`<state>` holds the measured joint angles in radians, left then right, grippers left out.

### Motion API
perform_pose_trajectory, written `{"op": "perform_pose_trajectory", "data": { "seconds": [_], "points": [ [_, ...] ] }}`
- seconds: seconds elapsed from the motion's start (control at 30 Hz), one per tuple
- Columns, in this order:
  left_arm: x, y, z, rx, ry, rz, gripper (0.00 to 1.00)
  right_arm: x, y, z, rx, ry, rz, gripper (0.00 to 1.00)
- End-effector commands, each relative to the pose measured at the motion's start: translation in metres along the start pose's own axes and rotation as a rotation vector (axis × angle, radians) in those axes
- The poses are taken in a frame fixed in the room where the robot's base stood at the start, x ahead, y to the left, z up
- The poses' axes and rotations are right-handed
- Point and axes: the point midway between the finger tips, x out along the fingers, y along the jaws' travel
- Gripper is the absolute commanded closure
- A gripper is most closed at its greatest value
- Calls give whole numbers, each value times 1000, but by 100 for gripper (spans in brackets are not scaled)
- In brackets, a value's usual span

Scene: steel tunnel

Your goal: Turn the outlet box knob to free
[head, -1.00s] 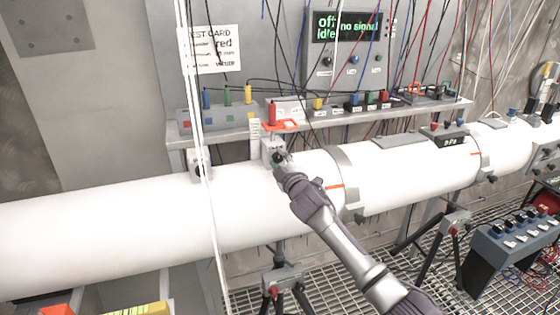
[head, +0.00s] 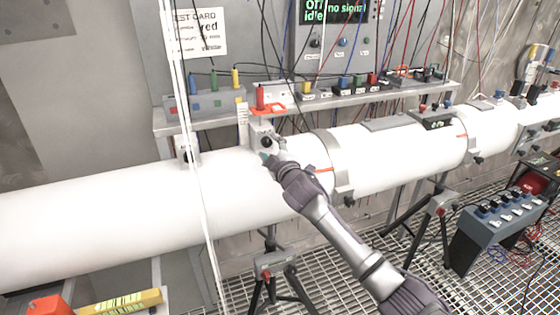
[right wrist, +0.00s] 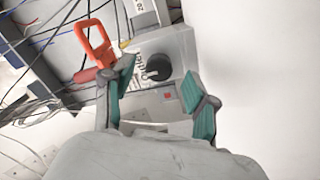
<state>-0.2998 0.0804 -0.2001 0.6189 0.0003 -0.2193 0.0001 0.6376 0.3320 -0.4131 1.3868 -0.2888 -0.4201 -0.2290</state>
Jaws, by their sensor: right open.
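The outlet box (head: 262,133) is a small grey box on the white pipe, below a red-orange handle (head: 268,109). Its black round knob (head: 267,142) shows just above my right gripper's tips in the head view. In the right wrist view the knob (right wrist: 158,67) sits on the box face, beside printed lettering and a small red square. My right gripper (right wrist: 158,84) is open, its teal-padded fingers on either side of the knob in the picture. It appears empty; I cannot tell whether a finger touches the box. The knob's pointer direction is unclear. My left gripper is out of view.
The long white pipe (head: 90,215) runs across the view. A shelf (head: 330,112) with coloured plugs and hanging cables is behind it. White cords (head: 192,150) hang left of the box. A tripod (head: 272,264) stands below.

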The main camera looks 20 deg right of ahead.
Motion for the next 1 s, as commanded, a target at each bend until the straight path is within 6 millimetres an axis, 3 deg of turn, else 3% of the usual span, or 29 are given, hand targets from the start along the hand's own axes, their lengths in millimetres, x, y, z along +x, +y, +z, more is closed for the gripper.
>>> {"op": "perform_pose_trajectory", "data": {
  "seconds": [0.3, 0.5, 1.0],
  "points": [
    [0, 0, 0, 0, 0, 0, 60, -62, -1, 0, -1, 2, -1, 42],
    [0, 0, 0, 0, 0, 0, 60, -89, -1, 0, -1, 0, -1, 42],
    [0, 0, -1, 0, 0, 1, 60, -99, 0, 0, -1, 1, 0, 42]
  ]
}}
